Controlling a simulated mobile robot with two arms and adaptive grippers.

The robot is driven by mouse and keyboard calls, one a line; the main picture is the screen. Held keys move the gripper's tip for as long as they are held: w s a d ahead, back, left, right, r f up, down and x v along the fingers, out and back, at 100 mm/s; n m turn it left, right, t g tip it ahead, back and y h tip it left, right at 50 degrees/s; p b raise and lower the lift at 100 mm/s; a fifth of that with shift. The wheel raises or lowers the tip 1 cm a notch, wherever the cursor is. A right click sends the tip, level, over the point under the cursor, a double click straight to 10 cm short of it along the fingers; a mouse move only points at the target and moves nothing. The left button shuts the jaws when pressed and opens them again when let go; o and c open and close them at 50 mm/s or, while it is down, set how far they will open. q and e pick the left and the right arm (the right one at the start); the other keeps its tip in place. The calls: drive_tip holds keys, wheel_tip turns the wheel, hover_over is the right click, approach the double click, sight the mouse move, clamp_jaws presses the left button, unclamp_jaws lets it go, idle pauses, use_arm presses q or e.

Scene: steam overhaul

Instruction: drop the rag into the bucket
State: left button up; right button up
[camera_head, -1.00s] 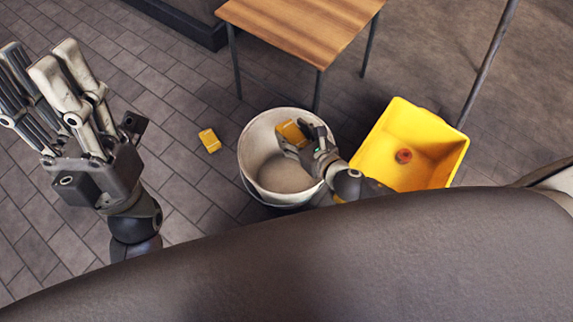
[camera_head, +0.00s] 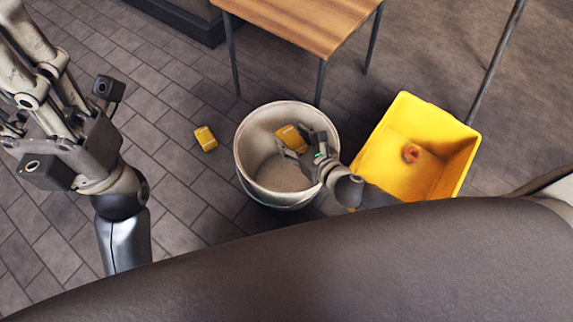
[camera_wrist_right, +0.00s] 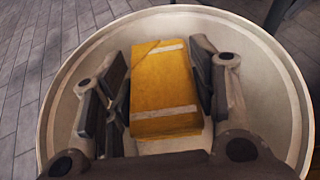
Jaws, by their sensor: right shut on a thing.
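The rag, a folded yellow cloth with white stripes, is in my right gripper (camera_head: 304,146) over the opening of the pale round bucket (camera_head: 247,160). In the right wrist view the rag (camera_wrist_right: 162,88) sits between the dark finger pads, and the bucket's rim (camera_wrist_right: 62,80) rings it. The gripper is shut on the rag, clear of the bucket's floor as far as I can tell. My left gripper (camera_head: 30,60) is at the upper left, far from the bucket, with its fingertips cut off by the frame.
A second yellow folded cloth (camera_head: 205,138) lies on the tiled floor left of the bucket. A yellow crate (camera_head: 432,180) with a small reddish thing (camera_head: 410,153) inside stands right of it. A wooden table (camera_head: 295,25) stands behind.

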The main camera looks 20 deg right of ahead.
drive_tip(key=o, duration=1.1)
drive_tip(key=v, duration=1.2)
